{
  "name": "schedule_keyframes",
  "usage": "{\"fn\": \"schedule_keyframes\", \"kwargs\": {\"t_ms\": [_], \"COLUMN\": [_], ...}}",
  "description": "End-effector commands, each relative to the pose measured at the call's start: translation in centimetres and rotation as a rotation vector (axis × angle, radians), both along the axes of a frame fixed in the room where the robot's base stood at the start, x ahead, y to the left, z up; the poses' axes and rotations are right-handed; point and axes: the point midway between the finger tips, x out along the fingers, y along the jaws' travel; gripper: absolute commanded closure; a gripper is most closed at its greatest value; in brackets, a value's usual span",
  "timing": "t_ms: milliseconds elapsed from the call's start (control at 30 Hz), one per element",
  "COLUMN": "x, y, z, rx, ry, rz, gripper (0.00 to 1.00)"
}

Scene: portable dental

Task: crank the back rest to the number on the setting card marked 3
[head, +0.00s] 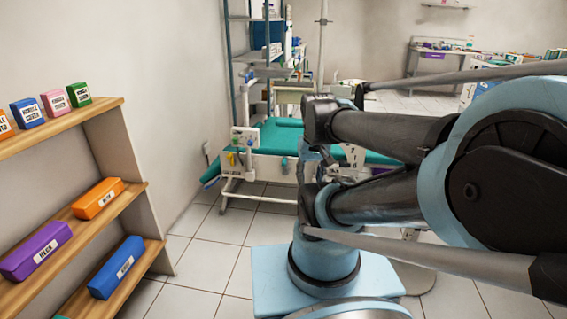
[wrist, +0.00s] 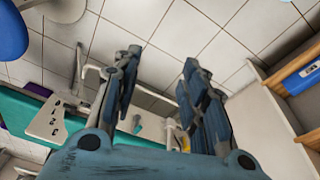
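A green-padded couch (head: 283,138) on a white frame stands against the back wall, partly hidden behind my arm. A pale panel (head: 243,138) with small marks stands at its left part. A pale plate with dark marks (wrist: 48,121) also shows beside the green pad (wrist: 20,108) in the wrist view; its marks are too small to read. A white bar (wrist: 95,70) runs behind the left finger; I cannot tell whether it is the crank. My gripper (wrist: 162,62) is open and empty, its two blue-grey fingers well apart. No card marked 3 is readable.
A wooden shelf (head: 147,214) with coloured labelled boxes stands at the left; its edge also shows in the wrist view (wrist: 262,103). A tall rack (head: 236,60) stands behind the couch. Tiled floor (head: 215,245) is clear between shelf and couch.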

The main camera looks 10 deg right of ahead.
Motion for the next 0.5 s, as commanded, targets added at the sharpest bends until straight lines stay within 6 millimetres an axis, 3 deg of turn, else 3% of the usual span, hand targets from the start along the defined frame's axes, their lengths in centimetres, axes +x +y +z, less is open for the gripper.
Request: {"fn": "schedule_keyframes", "kwargs": {"t_ms": [200,500], "x": [5.0,12.5], "y": [-0.2,-0.3], "z": [2.7,4.9], "rx": [-0.023,-0.055], "ry": [-0.013,-0.031], "rz": [-0.032,-0.083], "gripper": [0.60,0.60]}}
